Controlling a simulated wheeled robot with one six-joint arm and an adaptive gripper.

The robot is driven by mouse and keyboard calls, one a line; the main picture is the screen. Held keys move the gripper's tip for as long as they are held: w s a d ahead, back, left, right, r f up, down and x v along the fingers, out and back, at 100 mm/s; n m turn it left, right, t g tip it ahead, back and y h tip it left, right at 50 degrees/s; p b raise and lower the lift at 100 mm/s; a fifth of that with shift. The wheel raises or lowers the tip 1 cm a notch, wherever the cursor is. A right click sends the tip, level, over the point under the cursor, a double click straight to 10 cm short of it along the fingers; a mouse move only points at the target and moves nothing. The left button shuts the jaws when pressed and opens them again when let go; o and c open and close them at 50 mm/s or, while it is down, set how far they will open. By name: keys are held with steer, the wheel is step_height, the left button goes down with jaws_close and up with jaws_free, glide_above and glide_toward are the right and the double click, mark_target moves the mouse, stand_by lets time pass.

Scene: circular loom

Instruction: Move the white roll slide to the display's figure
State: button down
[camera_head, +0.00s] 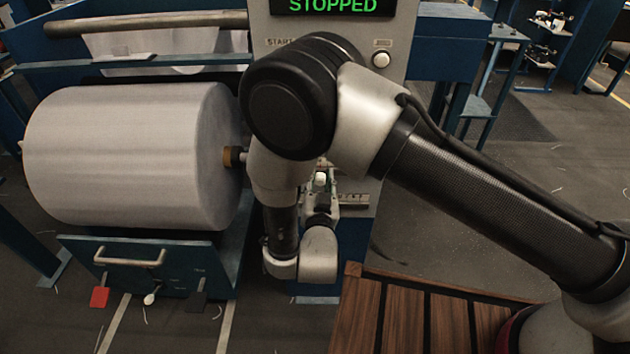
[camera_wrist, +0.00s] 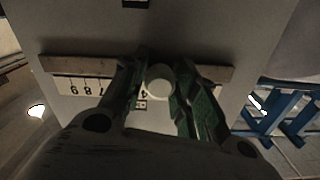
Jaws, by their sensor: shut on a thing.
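The white slide knob (camera_wrist: 160,78) sits between the green-padded fingers of my gripper (camera_wrist: 161,84), in front of a numbered scale (camera_wrist: 85,87). My gripper is shut on the knob. In the wrist view the scale's figures appear upside down; 9, 8 and 7 show to the left and what looks like a 4 lies just below the knob. The fingers hide other figures. In the head view the knob (camera_head: 320,179) and scale (camera_head: 352,199) are partly covered by my arm. The display (camera_head: 333,6) reads STOPPED in green; no figure on it is readable.
A white button (camera_head: 381,59) is on the panel. A slatted wooden top (camera_head: 430,315) lies at lower right. Open floor is beyond.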

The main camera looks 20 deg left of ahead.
mark_target(320, 177)
steer(key=c, duration=1.2)
jaws_free()
steer(key=shift+a, duration=0.1)
step_height(320, 177, up, 10)
